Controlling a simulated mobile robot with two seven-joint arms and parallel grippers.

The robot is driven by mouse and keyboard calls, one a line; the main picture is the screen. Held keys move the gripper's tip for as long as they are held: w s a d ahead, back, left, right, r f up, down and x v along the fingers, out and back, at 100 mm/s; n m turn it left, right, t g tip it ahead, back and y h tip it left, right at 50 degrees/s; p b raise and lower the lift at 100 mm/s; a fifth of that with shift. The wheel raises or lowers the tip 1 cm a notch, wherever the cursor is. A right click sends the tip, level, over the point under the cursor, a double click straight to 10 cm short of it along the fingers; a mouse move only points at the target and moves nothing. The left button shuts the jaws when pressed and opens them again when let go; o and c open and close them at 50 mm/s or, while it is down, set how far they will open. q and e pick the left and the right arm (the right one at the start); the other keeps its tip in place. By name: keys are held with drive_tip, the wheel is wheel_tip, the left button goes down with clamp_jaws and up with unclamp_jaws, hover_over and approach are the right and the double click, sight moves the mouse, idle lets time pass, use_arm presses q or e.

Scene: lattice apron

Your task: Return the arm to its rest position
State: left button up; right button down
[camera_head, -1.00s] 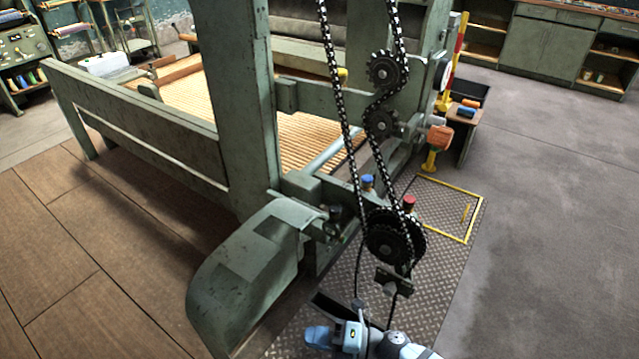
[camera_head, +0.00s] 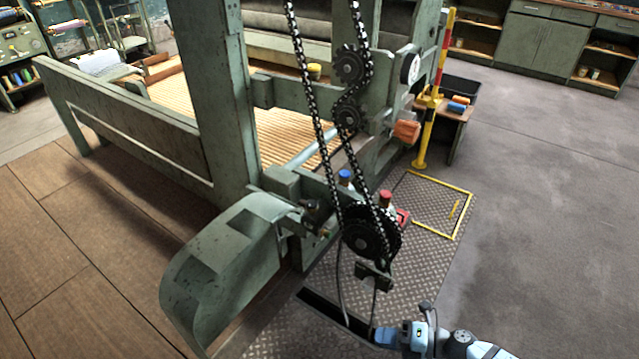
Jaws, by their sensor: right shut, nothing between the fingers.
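My right gripper (camera_head: 384,337) shows at the bottom of the head view, to the right of the middle. It is shut and empty, with its fingers pointing left. My light-blue right arm runs from it to the bottom right edge. The gripper is below the lower sprocket (camera_head: 371,238) of a green machine, in front of the diamond-plate floor. It appears apart from the machine, though a thin dark cord (camera_head: 342,290) hangs close to it in the picture. My left gripper is not in view.
The green loom-like machine (camera_head: 214,110) fills the middle and left, with a chain (camera_head: 304,75) over several sprockets. A green guard (camera_head: 225,265) juts toward me. A yellow post (camera_head: 427,125) and a small table stand behind right. Grey floor (camera_head: 560,200) at right is open.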

drive_tip(key=s+d+r+m+t+h, duration=0.1)
drive_tip(key=s+d+m+t+h, duration=0.2)
drive_tip(key=s+d+m+h, duration=0.65)
drive_tip(key=s+d+r+m+t+h, duration=0.2)
drive_tip(key=d+m, duration=0.5)
drive_tip(key=m, duration=0.8)
drive_tip(key=w+a+f+m+t+y+b, duration=0.1)
drive_tip(key=a+m+b, duration=0.2)
drive_tip(key=a+b, duration=0.35)
drive_tip(key=w+a+f+m+t+b, duration=0.1)
drive_tip(key=a+m+t+b, duration=0.15)
drive_tip(key=a+b, duration=0.35)
use_arm(q)
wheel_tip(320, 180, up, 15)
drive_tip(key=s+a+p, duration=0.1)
drive_tip(key=p, duration=3)
use_arm(e)
wheel_tip(320, 180, up, 18)
drive_tip(key=s+d+g+h, duration=0.1)
drive_tip(key=s, duration=0.1)
drive_tip(key=shift+g, duration=0.35)
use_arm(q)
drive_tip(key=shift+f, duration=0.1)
use_arm(e)
drive_tip(key=shift+d+f, duration=0.1)
